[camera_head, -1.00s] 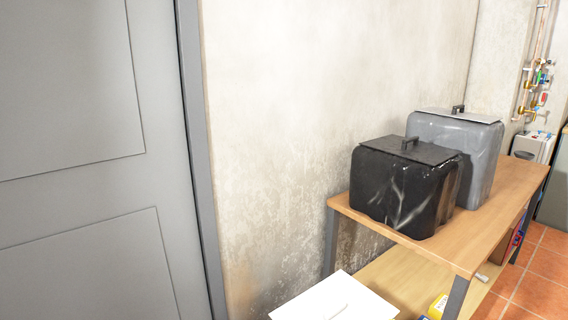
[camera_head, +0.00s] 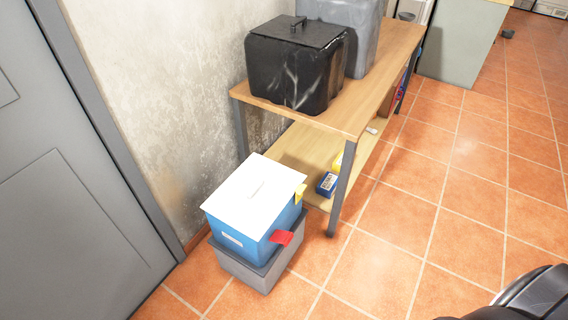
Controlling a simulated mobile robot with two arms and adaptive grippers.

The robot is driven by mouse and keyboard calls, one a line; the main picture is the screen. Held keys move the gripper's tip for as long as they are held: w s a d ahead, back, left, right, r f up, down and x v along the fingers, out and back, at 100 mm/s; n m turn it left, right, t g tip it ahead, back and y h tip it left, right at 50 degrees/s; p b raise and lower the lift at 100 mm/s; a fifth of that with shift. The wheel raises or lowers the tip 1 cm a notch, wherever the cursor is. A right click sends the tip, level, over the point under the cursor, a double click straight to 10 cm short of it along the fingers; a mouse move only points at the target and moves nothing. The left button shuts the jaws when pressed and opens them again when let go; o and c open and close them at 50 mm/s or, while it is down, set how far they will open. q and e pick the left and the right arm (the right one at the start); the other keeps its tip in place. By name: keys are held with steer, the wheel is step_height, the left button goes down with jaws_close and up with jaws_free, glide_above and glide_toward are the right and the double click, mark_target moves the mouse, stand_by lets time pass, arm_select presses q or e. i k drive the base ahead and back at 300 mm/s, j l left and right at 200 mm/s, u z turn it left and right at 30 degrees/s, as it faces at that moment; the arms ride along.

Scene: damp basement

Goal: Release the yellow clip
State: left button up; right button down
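A small yellow clip (camera_head: 300,193) sits at the right edge of the white lid (camera_head: 254,195) of a blue box (camera_head: 240,240). A red clip or tab (camera_head: 281,238) sticks out lower on the box's right side. The blue box rests on a grey bin (camera_head: 259,272) on the floor. Neither gripper is in view. A dark rounded part of my own body shows at the lower right corner.
A wooden two-tier table (camera_head: 364,107) stands behind the box, carrying a black lidded bin (camera_head: 291,73) and a grey one (camera_head: 366,37). A dark blue packet (camera_head: 327,184) lies on its lower shelf. A grey door (camera_head: 60,190) is at left. Tiled floor (camera_head: 420,220) at right is open.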

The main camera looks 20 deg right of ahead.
mark_target(299, 190)
steer(key=z, duration=1.55)
steer(key=i+l, duration=0.1)
steer(key=i, duration=0.35)
